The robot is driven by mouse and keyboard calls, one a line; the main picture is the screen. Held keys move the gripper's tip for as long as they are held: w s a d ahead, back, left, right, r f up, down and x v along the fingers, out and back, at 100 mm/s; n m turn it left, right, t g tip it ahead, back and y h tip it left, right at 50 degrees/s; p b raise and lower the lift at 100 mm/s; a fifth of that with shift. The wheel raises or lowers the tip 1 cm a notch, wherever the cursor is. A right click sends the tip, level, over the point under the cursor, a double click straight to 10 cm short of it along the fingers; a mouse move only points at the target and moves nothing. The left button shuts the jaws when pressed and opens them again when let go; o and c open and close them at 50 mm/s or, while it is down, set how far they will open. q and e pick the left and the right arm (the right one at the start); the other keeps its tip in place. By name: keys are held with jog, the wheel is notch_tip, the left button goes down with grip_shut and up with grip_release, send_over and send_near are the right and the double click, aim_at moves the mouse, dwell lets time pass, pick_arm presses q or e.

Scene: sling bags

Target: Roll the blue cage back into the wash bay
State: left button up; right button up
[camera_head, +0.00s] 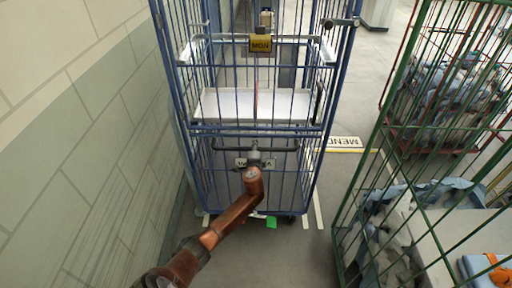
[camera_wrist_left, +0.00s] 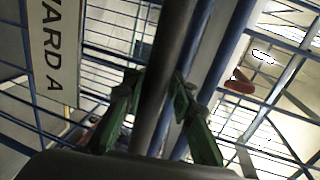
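The blue cage (camera_head: 316,140), a tall wire roll cage, stands upright ahead of me beside the left wall. It has a white shelf (camera_head: 225,105), a yellow tag (camera_head: 260,44) and a dark horizontal handle bar (camera_head: 228,149) low on its near side. My left gripper (camera_head: 254,155) is at the middle of that bar. In the left wrist view the dark bar (camera_wrist_left: 166,60) runs between the green-padded fingers (camera_wrist_left: 157,95), which appear closed against it. A white "WARDA" plate (camera_wrist_left: 53,45) hangs behind the bar. My right gripper is out of view.
A green cage (camera_head: 372,165) with grey-blue laundry stands close on the right. A red cage (camera_head: 430,142) with bags is behind it. White floor lines (camera_head: 318,210) and a "MEND" floor label (camera_head: 343,143) lie beside the blue cage. A tiled wall (camera_head: 60,120) is on the left.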

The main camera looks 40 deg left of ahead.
pick_arm(q)
jog(key=o, duration=0.3)
jog(key=shift+d+f, duration=0.1)
jog(key=shift+f, duration=0.05)
jog(key=v, duration=1.2)
